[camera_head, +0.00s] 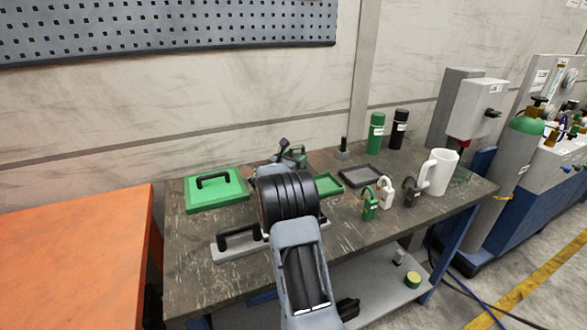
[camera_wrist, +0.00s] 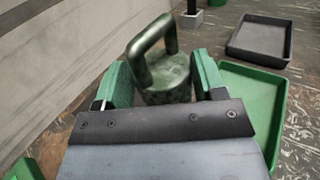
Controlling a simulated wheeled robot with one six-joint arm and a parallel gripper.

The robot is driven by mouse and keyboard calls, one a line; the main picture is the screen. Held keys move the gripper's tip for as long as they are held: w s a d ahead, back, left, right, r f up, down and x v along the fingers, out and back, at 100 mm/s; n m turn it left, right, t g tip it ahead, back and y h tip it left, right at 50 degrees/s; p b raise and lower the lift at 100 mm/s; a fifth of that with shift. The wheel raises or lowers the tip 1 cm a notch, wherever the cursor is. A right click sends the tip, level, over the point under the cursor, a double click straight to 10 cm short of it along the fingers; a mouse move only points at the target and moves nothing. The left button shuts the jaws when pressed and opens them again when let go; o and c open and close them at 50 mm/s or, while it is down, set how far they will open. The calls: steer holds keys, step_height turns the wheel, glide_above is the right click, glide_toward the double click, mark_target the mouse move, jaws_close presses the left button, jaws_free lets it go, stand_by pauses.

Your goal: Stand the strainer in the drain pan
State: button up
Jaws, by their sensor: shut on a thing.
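The strainer (camera_wrist: 168,78), a dark green mottled cylinder with a thick loop handle, stands upright between the green finger pads of my gripper (camera_wrist: 163,82) in the wrist view. My gripper is shut on it. In the head view the strainer (camera_head: 298,156) shows only partly behind my arm. A shallow green pan (camera_wrist: 252,100) lies just right of the gripper, also seen in the head view (camera_head: 329,184). A shallow black pan (camera_wrist: 262,38) lies beyond it, also in the head view (camera_head: 361,176). Both look empty. I cannot tell which is the drain pan, or whether the strainer touches the table.
A green panel with a black handle (camera_head: 217,190) lies left on the worktable (camera_head: 190,270). A grey plate with a black handle (camera_head: 238,242) lies at the front. Padlocks (camera_head: 386,193), a white mug (camera_head: 439,172) and bottles (camera_head: 376,134) stand to the right.

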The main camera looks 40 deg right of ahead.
steer(key=shift+w+d+f, duration=0.2)
steer(key=shift+w+f, duration=0.3)
steer(key=shift+f, duration=1.6)
steer(key=shift+f+b, duration=0.2)
steer(key=shift+b, duration=0.1)
steer(key=o, duration=1)
steer(key=shift+r, duration=0.2)
steer(key=shift+v, duration=3.8)
